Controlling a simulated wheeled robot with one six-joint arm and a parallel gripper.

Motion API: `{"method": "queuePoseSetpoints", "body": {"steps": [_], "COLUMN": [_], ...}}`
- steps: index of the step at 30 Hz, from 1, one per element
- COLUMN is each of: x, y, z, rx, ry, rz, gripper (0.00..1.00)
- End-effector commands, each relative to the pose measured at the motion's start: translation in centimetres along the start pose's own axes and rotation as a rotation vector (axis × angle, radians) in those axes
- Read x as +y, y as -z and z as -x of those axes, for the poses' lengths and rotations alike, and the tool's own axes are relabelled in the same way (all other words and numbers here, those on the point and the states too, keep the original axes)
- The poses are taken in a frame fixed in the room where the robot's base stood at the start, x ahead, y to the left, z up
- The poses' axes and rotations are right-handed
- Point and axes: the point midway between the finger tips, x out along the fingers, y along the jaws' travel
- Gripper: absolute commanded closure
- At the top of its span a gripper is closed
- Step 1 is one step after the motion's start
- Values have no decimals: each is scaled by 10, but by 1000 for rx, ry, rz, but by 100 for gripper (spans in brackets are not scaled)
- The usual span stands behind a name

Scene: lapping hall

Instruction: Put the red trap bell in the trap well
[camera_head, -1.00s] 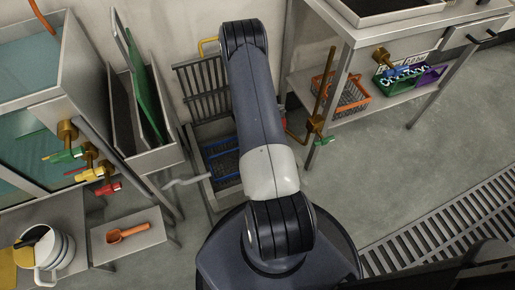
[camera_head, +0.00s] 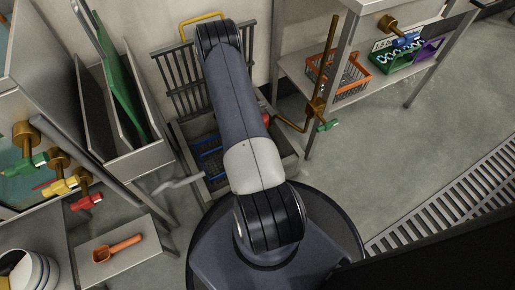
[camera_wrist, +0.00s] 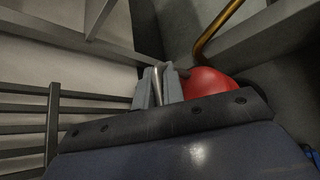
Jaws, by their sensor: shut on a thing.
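The red trap bell (camera_wrist: 208,85) is a smooth red dome in the wrist view, beside my gripper's grey fingers (camera_wrist: 158,88). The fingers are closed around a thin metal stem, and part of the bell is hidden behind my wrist. In the head view only a small red edge of the bell (camera_head: 267,119) shows right of my arm; my gripper is hidden there. The trap well, a metal-walled box (camera_head: 288,163) in the floor, lies beneath my arm, with a blue-edged rack (camera_head: 208,158) inside. I cannot tell the bell's height above it.
A barred grate with a yellow handle (camera_head: 201,17) stands raised behind the well. A brass pipe with a green-handled valve (camera_head: 328,125) stands to the right, and a crank (camera_head: 177,185) to the left. An orange scoop (camera_head: 118,249) lies on a low shelf. Floor is open at right.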

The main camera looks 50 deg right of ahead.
Motion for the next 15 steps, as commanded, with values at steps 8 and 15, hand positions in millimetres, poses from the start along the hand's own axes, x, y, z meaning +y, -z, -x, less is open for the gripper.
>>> {"method": "queuePoseSetpoints", "body": {"steps": [8,15], "x": [-29,-42], "y": [39,54], "z": [-28,-39], "rx": [-1,0], "ry": [-1,0], "rz": [0,0], "gripper": [100,100]}}
